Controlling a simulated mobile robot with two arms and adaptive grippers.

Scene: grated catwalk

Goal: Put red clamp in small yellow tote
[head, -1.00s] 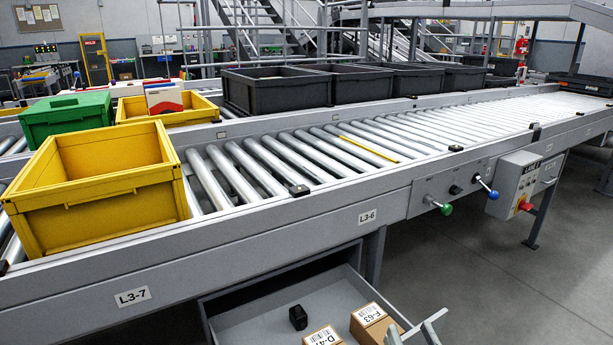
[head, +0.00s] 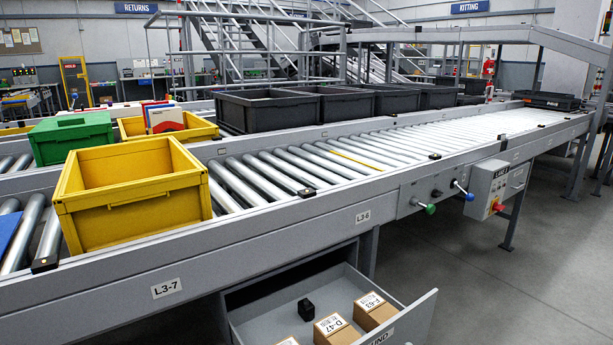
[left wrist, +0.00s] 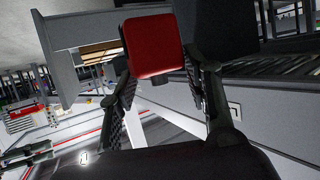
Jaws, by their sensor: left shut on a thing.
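In the left wrist view my left gripper (left wrist: 160,88) is shut on the red clamp (left wrist: 153,45), of which a flat red face shows; the rest of it is mostly hidden. Neither gripper shows in the head view. Two yellow totes stand on the conveyors at the left of the head view. The near yellow tote (head: 140,212) is open, and the part of its inside that shows is empty. The far yellow tote (head: 195,133) holds upright books or folders.
A green tote (head: 70,140) stands behind the near yellow one. Dark grey totes (head: 265,113) line the back conveyor. The front roller conveyor (head: 300,165) is mostly clear. Below it, an open drawer (head: 270,325) holds boxes (head: 375,312) and a black block (head: 306,309).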

